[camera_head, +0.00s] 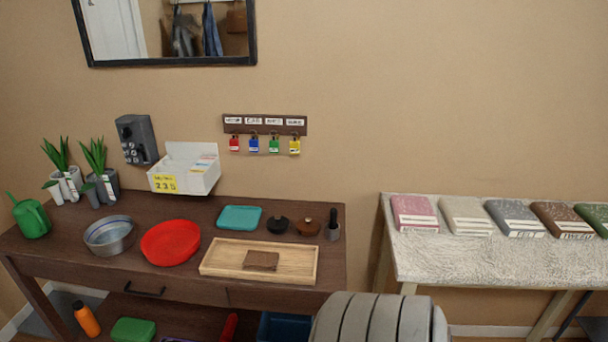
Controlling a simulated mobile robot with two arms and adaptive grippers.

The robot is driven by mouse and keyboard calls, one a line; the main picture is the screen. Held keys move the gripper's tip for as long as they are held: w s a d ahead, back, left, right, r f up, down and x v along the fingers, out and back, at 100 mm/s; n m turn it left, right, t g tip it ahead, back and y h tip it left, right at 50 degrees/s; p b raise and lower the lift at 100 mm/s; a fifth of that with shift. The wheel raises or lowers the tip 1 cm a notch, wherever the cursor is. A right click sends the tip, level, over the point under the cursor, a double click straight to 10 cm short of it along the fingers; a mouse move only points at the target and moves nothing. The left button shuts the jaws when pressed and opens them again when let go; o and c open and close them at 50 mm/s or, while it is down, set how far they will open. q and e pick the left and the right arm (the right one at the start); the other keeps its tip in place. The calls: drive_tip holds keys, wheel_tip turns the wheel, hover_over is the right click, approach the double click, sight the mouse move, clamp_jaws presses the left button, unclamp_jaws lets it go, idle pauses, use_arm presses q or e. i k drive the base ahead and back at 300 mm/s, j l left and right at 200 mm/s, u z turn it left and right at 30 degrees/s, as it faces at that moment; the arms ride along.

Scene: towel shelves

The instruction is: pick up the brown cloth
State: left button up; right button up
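A brown folded cloth (562,219) lies on the textured, light-topped table at the right. It is fourth in a row of folded cloths, between a grey-blue one (514,217) and a green one (594,216). A white label strip with dark print shows along its front edge; the print is too small to read. A small flat brown piece (261,261) also lies in the wooden tray on the dark table; I cannot tell what it is. Neither of my grippers is in view.
The light table (430,258) is bare in front of the cloths. A pink cloth (413,212) and a beige one (465,215) lie left of the grey-blue one. The dark table (190,279) holds a red bowl (171,242) and a wooden tray (222,259).

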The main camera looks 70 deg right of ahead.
sight(255, 260)
drive_tip(key=z, duration=1.85)
